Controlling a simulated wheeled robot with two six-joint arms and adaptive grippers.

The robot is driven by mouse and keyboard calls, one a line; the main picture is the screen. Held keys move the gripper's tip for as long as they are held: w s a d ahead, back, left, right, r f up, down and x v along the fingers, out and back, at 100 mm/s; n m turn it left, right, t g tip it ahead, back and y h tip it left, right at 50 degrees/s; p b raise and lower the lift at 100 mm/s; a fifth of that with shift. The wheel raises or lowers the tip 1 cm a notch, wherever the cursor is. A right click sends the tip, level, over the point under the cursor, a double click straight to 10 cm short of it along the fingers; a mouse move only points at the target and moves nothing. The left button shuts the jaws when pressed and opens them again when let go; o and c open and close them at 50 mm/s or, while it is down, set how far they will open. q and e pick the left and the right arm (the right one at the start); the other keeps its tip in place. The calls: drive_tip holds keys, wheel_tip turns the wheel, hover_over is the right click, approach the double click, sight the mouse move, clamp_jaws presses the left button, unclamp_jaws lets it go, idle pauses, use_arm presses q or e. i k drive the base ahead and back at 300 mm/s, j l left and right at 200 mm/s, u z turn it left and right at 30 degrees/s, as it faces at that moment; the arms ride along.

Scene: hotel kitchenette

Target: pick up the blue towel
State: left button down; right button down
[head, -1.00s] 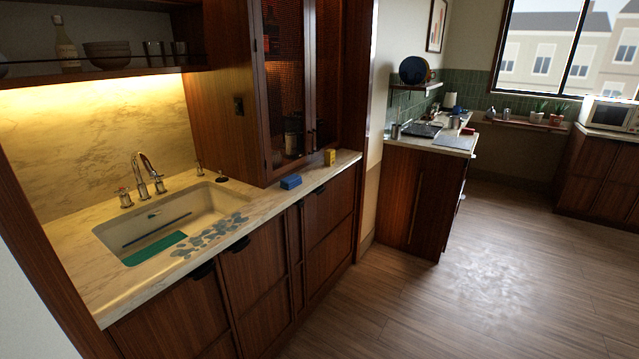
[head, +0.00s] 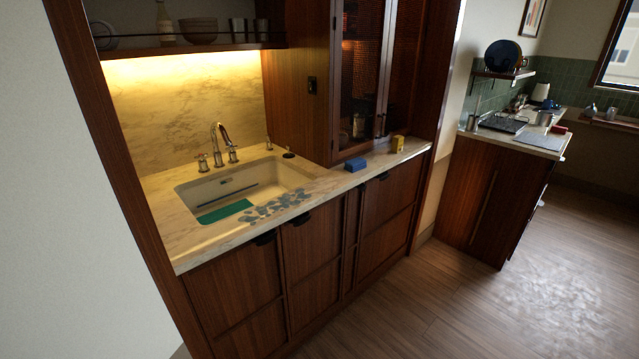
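A small blue folded-looking thing (head: 355,164), which could be the blue towel, lies on the marble counter (head: 322,187) to the right of the sink. It sits near the front edge, before the cabinet with glass doors. It is too small to tell whether it is cloth. Neither of my grippers is in view.
The sink (head: 192,201) has a tap (head: 220,140) behind it and a green thing (head: 224,211) in it. Blue-grey patches (head: 275,206) cover the counter's front edge. A yellow thing (head: 397,143) stands farther right. The wooden floor (head: 430,310) is clear.

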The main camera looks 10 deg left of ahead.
sight(355, 165)
drive_tip(key=i+l, duration=1.65)
drive_tip(key=i, duration=0.3)
